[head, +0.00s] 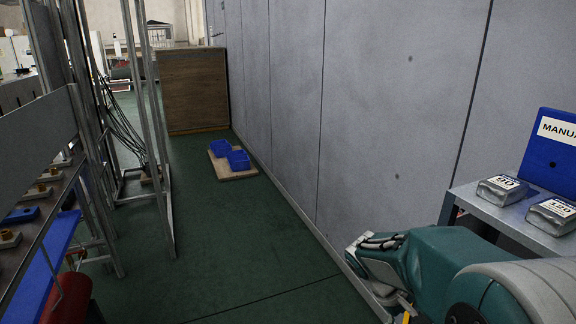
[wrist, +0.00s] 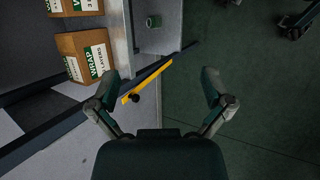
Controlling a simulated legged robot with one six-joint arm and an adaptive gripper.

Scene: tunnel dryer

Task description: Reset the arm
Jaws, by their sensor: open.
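My gripper (wrist: 168,88) is open in the wrist view, its two fingers spread wide with nothing between them. Beyond the fingers are the green floor and the edge of a grey unit with a yellow handle-like bar (wrist: 147,80). In the head view my teal arm reaches in from the lower right, beside the grey wall. The fingertips cannot be made out clearly there.
A metal table (head: 480,202) holds labelled blocks at right. Metal frames (head: 150,130) stand left. Blue bins (head: 238,160) lie on a floor board. The green aisle (head: 235,240) is clear.

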